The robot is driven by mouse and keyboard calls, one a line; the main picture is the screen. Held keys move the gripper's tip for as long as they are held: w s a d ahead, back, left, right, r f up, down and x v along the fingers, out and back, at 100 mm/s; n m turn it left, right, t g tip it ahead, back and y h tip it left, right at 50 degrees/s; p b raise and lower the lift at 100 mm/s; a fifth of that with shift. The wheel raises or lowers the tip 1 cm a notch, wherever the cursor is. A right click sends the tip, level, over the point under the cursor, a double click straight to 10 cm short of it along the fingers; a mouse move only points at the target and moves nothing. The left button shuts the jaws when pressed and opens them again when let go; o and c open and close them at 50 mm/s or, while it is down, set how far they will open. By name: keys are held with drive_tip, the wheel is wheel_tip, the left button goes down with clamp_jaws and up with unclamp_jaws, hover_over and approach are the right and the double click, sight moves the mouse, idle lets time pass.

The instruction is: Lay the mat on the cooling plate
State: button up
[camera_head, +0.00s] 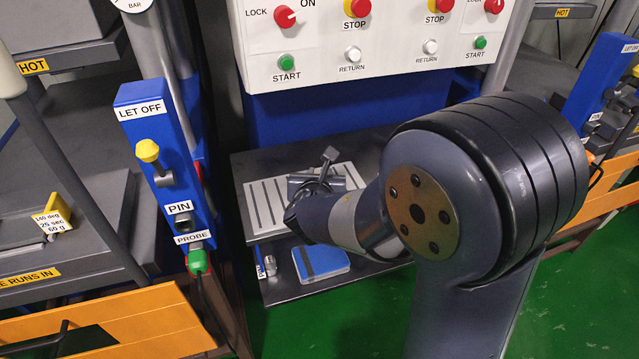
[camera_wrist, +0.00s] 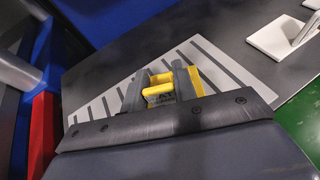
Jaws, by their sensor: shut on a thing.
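In the head view my gripper (camera_head: 318,182) is over a pale, dark-striped plate (camera_head: 265,210), which seems to be the cooling plate, and my arm hides its right part. In the wrist view the striped plate (camera_wrist: 215,62) spreads behind and around the jaws. My gripper's dark fingers (camera_wrist: 159,88) are closed on a small yellow piece (camera_wrist: 158,90) with a marking too small to read. Whether this piece belongs to the mat cannot be told. No separate mat is clearly seen. Whether the held piece touches the plate is unclear.
The striped plate lies on a dark shelf (camera_head: 245,165). A pale bracket (camera_wrist: 285,38) stands right of it. A blue book-like object (camera_head: 321,261) lies on the lower shelf. A blue post (camera_head: 158,150) stands close on the left; a white control panel (camera_head: 380,45) is behind.

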drive_tip(key=shift+f, duration=0.6)
drive_tip(key=shift+f, duration=0.1)
drive_tip(key=o, duration=1)
drive_tip(key=shift+s+r, duration=0.25)
drive_tip(key=p+v, duration=0.2)
drive_tip(key=v, duration=0.9)
drive_tip(key=shift+s, duration=0.2)
